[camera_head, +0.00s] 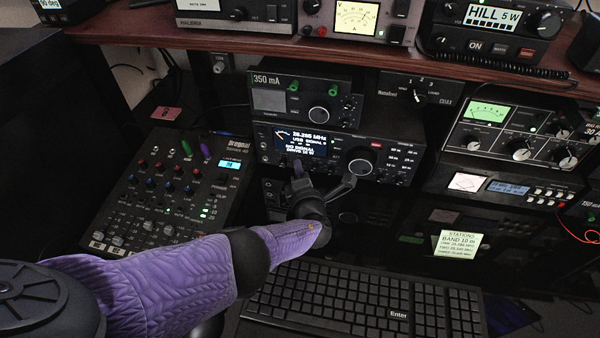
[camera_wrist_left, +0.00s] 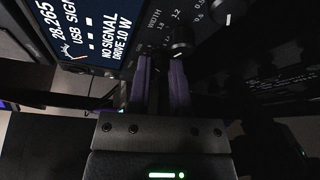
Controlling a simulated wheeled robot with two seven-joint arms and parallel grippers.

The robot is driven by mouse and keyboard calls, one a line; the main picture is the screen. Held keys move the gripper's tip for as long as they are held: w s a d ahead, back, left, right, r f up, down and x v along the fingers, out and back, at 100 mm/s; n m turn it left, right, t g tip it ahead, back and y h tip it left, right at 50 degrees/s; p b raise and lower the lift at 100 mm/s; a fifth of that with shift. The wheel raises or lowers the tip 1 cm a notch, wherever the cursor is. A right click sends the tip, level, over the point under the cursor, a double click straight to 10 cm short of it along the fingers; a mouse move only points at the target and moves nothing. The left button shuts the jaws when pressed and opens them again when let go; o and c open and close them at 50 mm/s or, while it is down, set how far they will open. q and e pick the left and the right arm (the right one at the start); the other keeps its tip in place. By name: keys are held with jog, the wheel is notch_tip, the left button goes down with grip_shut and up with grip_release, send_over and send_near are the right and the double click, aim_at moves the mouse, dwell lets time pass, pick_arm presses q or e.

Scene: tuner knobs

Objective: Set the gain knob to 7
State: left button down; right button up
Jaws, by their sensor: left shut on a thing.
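A black radio (camera_head: 387,146) with a lit display (camera_head: 302,143) stands under the shelf. My left gripper (camera_head: 298,168) reaches to its front panel, just below the display. In the left wrist view its purple fingers (camera_wrist_left: 160,80) are close together against the panel, shut on a small dark knob that is mostly hidden by them. Another dark knob (camera_wrist_left: 183,42) with a white mark shows at the fingertips, beside a "WIDTH" scale. I cannot read a gain label or the held knob's setting. The large tuning knob (camera_head: 361,166) is to the right.
A mixer (camera_head: 170,190) with several knobs lies on the left. A keyboard (camera_head: 365,300) is in front, below my arm. A tuner (camera_head: 510,135) stands at the right, under the wooden shelf (camera_head: 240,38).

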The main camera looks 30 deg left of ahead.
pick_arm(q)
jog(key=shift+f+m+y+b, duration=0.15)
jog(key=shift+m+y+b, duration=0.2)
jog(key=shift+m, duration=0.55)
jog(key=shift+m+t, duration=0.3)
jog(key=shift+m, duration=0.1)
jog(key=shift+b, duration=0.3)
jog(key=c, duration=0.5)
grip_release()
jog(key=shift+c, duration=0.2)
